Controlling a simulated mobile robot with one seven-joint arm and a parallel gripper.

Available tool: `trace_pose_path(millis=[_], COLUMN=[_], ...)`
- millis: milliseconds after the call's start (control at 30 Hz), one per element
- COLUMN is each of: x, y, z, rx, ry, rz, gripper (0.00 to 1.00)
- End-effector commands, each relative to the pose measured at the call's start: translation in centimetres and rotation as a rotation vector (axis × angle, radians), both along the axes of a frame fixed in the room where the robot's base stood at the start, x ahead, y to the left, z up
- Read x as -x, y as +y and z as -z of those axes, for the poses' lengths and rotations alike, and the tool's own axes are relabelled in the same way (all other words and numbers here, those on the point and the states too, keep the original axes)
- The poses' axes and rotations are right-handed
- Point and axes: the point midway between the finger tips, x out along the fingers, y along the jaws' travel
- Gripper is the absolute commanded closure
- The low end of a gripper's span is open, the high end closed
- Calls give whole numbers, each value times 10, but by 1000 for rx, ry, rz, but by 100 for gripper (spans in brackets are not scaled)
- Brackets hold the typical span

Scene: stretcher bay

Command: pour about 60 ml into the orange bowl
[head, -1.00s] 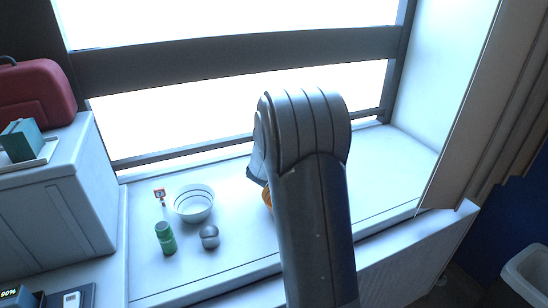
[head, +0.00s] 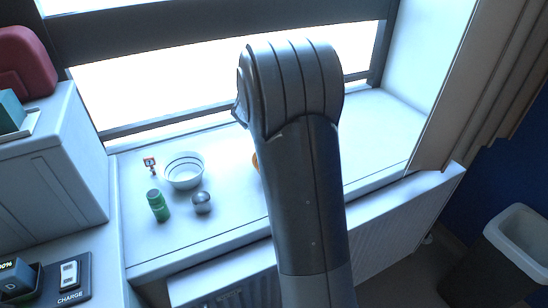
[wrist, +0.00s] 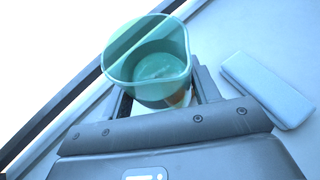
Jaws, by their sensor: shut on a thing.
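In the wrist view my gripper (wrist: 163,98) is shut on a translucent teal jug (wrist: 180,42) with a spout-like rim. I look into the jug from above; its inside looks darker near the bottom, but I cannot tell the liquid level. An orange patch, likely the orange bowl (wrist: 180,97), shows low behind the jug. In the head view only a sliver of the orange bowl (head: 256,161) shows on the sill, left of my arm. My arm hides the rest of it, and the gripper and jug as well.
On the white sill (head: 230,215) stand a white bowl with dark bands (head: 184,171), a green bottle (head: 158,206), a grey round object (head: 201,202) and a small orange-and-white item (head: 150,166). A pale blue case (wrist: 266,88) lies right of the jug. A window frame runs behind.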

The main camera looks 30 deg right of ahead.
Motion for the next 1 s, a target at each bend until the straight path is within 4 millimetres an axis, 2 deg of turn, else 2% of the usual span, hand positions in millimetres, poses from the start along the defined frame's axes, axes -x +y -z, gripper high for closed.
trace_pose_path(millis=[467, 700, 1000], x=[-36, -53, -57], y=[-33, -56, -70], z=[-36, -59, -69], rx=[-1, -2, -1], ry=[-3, -1, 2], rz=[201, 408, 699], gripper=[70, 70, 70])
